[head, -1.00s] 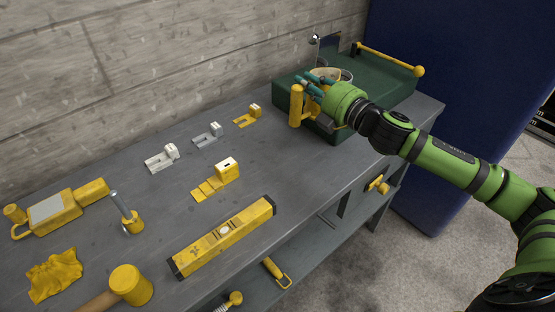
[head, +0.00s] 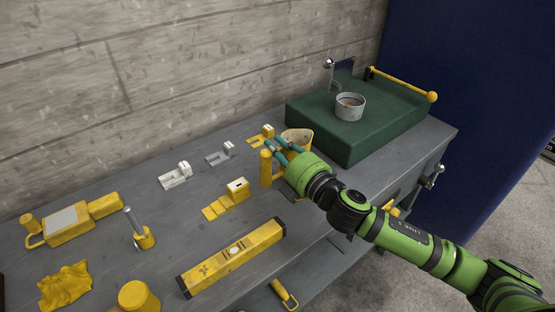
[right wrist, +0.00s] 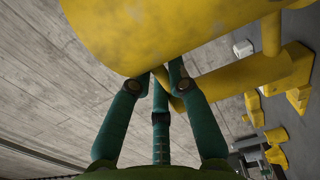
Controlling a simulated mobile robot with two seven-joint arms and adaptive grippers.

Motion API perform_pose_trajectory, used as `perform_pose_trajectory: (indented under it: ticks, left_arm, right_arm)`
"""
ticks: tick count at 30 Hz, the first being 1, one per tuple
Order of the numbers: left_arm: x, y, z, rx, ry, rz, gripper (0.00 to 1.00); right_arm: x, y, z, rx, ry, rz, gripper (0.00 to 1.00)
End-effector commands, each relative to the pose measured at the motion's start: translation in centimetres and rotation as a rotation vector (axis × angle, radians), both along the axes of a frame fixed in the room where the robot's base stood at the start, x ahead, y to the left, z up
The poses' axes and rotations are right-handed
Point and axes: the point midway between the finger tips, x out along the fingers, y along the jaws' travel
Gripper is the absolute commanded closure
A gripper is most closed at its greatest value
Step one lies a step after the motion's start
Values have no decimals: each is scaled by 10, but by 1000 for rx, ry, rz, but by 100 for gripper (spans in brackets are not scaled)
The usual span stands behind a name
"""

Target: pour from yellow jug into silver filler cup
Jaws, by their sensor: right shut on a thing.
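The yellow jug (head: 302,147) is in my right gripper, in front of the green box and left of the silver filler cup. Its open top faces up and it looks roughly upright. I cannot tell whether its base touches the bench. My right gripper (head: 280,148) is shut on the jug; in the right wrist view, the teal fingers (right wrist: 162,80) close at the yellow jug (right wrist: 160,30), which fills the top. The silver filler cup (head: 350,112) stands upright on the green box, clear of the jug, with something brownish inside. My left gripper is not in view.
Yellow and white blocks (head: 175,177), a yellow level (head: 232,255), and a bolt in a yellow holder (head: 140,230) lie left on the grey bench (head: 120,275).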

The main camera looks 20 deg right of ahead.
Motion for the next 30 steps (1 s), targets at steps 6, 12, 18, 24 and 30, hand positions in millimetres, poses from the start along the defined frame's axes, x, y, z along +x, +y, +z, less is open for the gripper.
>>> perform_pose_trajectory:
  ticks: [6,12,18,24,30]
  left_arm:
    - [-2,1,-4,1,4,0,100]
    - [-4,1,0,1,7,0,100]
    - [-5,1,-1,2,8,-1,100]
    - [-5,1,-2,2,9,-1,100]
    - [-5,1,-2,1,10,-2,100]
  right_arm:
    - [-1,3,-25,-1,2,-2,100]
    - [0,2,-36,-1,-3,-1,100]
    - [0,2,-36,-2,-5,0,100]
    - [-1,2,-39,-1,0,0,59]
    - [0,2,-39,-1,0,-1,59]
